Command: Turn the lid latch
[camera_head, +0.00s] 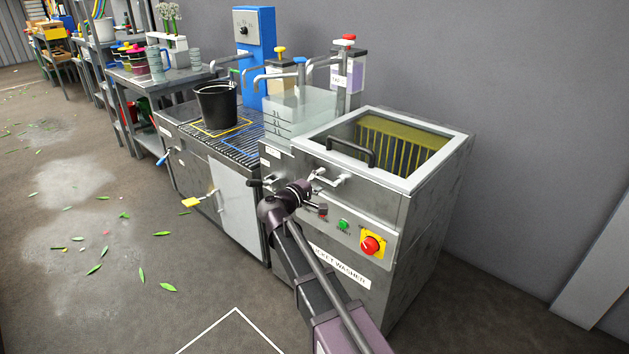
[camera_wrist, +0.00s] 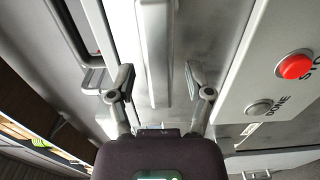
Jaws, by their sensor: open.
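The bucket washer (camera_head: 385,275) is a grey metal cabinet with a pale-framed top and a dark lid handle (camera_head: 350,151). A pale grey latch bar (camera_head: 334,179) sits on its front just below the top edge. In the wrist view the latch bar (camera_wrist: 154,50) runs between and ahead of my fingertips. My gripper (camera_head: 308,187) is open at the washer's front, close to the latch; it also shows in the wrist view (camera_wrist: 158,72), with one finger on each side of the bar. I cannot tell whether either finger touches it. My wrist hides part of the washer front.
A red stop button (camera_head: 370,245) on a yellow plate and a green button (camera_head: 343,224) lie right of and below my gripper. A black bucket (camera_head: 215,104) stands on the grated counter to the left. The floor (camera_head: 130,235) in front is mostly clear, with scattered leaves.

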